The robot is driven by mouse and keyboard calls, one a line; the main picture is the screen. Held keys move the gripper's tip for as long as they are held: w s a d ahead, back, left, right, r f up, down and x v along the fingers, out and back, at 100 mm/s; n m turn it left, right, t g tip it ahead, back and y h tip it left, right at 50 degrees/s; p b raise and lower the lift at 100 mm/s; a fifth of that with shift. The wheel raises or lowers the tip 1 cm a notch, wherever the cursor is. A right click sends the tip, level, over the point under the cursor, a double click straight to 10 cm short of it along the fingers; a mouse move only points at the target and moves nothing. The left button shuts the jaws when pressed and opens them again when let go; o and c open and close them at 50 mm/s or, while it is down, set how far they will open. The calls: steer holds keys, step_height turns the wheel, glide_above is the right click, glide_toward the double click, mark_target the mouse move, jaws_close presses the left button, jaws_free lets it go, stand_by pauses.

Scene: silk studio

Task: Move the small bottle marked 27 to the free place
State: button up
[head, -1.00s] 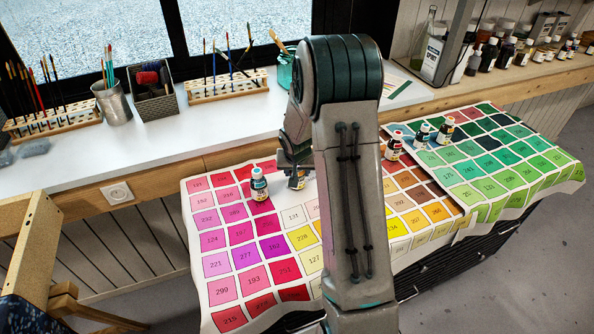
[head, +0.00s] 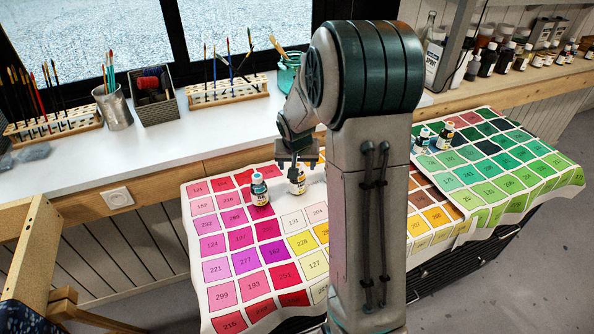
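A small bottle (head: 298,182) with a dark and pale label stands on the colour chart cloth (head: 212,295), directly below my gripper (head: 298,166). Its top is hidden at the fingers, and I cannot tell whether they are closed on it. A second small bottle (head: 260,191) with a light blue cap stands just left of it, on the red squares. Two more small bottles, one with a pale blue cap (head: 422,139) and one with an orange cap (head: 445,136), stand on the green part at the right. The number 27 is not readable on any bottle.
My arm hides the middle of the chart. Brush racks (head: 228,91), a metal brush cup (head: 113,106) and a dark basket (head: 153,95) stand on the white sill (head: 105,160) behind. Several bottles line the shelf at the upper right. The chart's front left is clear.

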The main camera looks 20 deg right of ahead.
steer(key=s+a+r+n, duration=0.2)
steer(key=s+a+r, duration=0.4)
steer(key=s+r, duration=0.5)
steer(key=s+a+n+y, duration=0.1)
steer(key=s+a, duration=0.1)
steer(key=s, duration=0.5)
steer(key=s+a+n+g, duration=0.1)
steer(key=s+a, duration=0.1)
steer(key=s, duration=0.6)
steer(key=shift+s+a+r+y, duration=0.25)
steer(key=shift+a+r+y, duration=0.05)
steer(key=shift+a+y, duration=0.1)
